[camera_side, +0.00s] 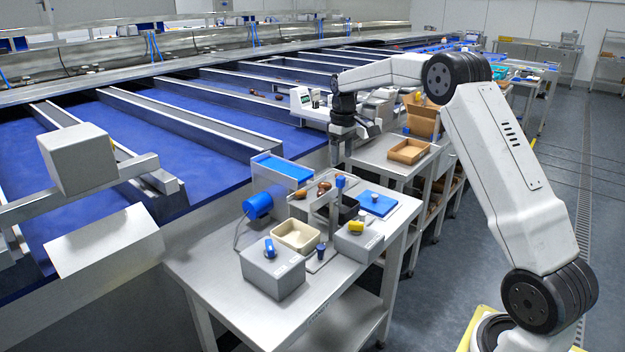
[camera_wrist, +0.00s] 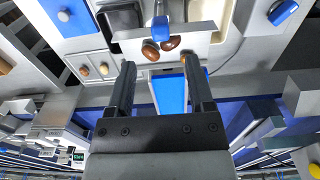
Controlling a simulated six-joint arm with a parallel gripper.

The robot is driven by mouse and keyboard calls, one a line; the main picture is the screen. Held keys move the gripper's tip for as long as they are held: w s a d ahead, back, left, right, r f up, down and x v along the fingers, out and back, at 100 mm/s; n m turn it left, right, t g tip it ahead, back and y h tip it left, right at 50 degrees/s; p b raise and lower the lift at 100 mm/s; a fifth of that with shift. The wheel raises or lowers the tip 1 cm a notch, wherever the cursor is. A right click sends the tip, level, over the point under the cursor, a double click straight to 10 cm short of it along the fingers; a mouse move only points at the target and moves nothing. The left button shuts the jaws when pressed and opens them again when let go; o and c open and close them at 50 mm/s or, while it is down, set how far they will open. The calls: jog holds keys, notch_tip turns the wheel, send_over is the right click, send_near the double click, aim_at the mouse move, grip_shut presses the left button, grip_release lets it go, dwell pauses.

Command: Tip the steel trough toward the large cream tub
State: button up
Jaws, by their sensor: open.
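The steel trough (camera_side: 322,201) sits on the bench between the tubs, with brown dates at its back side. It also shows in the wrist view (camera_wrist: 195,32), with two dates below its plate and a blue handle (camera_wrist: 161,29) at its middle. The large cream tub (camera_side: 297,235) stands in front of the trough in the side view, and at right in the wrist view (camera_wrist: 222,24). A black tub (camera_wrist: 122,17) is on the other side. My gripper (camera_side: 348,156) is open and empty above and behind the trough; its fingers (camera_wrist: 157,66) show apart in the wrist view.
A grey box with a blue lever (camera_side: 272,270) and one with a yellow knob (camera_side: 358,245) flank the front. A blue chute (camera_side: 283,168) feeds from behind. A blue mat (camera_side: 377,203) lies at right. The bench's front left is clear.

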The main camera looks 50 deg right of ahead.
aim_at(341, 177)
jog(key=shift+f, duration=3.85)
grip_shut()
